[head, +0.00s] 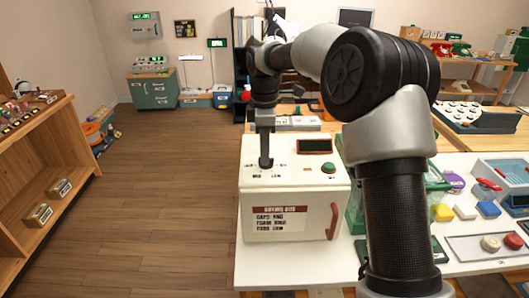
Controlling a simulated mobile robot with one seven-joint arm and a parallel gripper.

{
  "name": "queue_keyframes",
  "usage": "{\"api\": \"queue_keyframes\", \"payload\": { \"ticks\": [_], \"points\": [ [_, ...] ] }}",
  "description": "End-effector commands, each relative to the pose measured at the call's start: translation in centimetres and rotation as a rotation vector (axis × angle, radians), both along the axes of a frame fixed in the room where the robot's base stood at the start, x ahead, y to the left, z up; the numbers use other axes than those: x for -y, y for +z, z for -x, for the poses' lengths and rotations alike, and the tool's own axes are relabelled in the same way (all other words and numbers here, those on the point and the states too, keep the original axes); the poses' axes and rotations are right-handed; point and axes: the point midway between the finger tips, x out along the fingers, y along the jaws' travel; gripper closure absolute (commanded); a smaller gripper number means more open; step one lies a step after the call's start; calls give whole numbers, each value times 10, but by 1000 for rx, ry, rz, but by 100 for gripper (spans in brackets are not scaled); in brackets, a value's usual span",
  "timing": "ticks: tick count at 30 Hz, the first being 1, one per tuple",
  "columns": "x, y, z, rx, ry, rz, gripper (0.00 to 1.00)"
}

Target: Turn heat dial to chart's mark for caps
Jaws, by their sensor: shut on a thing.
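The white drying box (258,185) stands at the left end of the white table. The heat dial (266,169) is on its top, dark and mostly hidden by my gripper. My gripper (265,160) points straight down and is shut on the dial. Small black marks lie around the dial, too small to read, and I cannot tell which one it points to. The chart (280,219) is on the box front under a dark red header; its top line begins with "CAPS", and the setting beside it is blurred.
A dark display (315,146) and a green button (328,168) sit right of the dial. A red handle (333,221) is on the box front. A green-framed clear case (355,200) stands close on the right. Wooden floor at left is clear.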

Motion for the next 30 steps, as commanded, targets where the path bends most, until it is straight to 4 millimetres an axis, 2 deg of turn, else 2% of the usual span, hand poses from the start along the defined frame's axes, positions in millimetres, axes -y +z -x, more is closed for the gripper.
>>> {"api": "queue_keyframes", "payload": {
  "ticks": [11, 30],
  "points": [
    [-1, 2, 0, -1, -92, 0, 100],
    [-1, 2, -2, -2, -658, 0, 100]
  ]
}}
